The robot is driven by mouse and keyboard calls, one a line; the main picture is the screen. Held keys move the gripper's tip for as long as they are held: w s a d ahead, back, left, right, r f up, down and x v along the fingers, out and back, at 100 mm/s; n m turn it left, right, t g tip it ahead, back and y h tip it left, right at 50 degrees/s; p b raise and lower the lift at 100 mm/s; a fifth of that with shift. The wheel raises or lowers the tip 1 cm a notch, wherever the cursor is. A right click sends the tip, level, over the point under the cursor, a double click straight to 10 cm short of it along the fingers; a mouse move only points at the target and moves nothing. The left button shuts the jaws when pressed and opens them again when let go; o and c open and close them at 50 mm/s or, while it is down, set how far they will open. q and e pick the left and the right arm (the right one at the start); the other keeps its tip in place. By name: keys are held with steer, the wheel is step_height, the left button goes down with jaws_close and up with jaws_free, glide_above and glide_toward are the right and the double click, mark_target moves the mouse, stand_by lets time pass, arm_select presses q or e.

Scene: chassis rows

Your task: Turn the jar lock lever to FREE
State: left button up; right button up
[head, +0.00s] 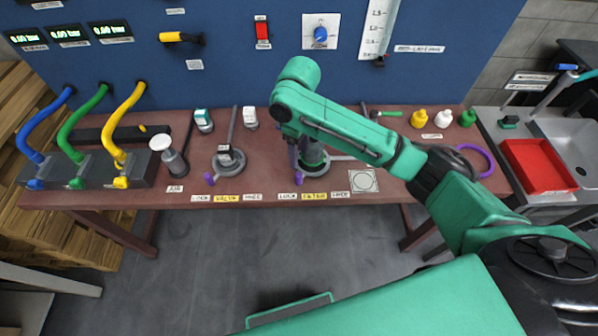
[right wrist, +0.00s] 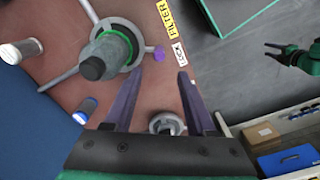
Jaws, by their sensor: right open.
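Two round grey lever fixtures stand on the bench. The left fixture (head: 230,168) has a lever ending in a purple knob (head: 209,179) at front left. Its yellow label (head: 226,198) is too small to read surely. The right fixture, labelled FILTER (head: 314,196), has a green ring (right wrist: 122,38); its purple knob (head: 298,178) is on the LOCK side. My right gripper (right wrist: 160,73) is open and empty, above the bench beside the right fixture. The left fixture (right wrist: 167,123) appears beyond its fingers. My left gripper (right wrist: 275,52) is small at the right wrist view's edge.
A grey cylinder (head: 174,163) stands left of the left fixture. Blue, green and yellow hoses (head: 128,112) rise farther left. Small containers (head: 204,120) stand at the back. A purple ring (head: 482,150) and a red tray (head: 540,165) are at right. My right arm covers part of the bench.

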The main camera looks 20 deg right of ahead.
mark_target(299, 174)
step_height(299, 174, down, 10)
steer(key=shift+f+p, duration=0.2)
steer(key=shift+p, duration=0.15)
steer(key=shift+w, duration=0.1)
jaws_close()
stand_by(1.0)
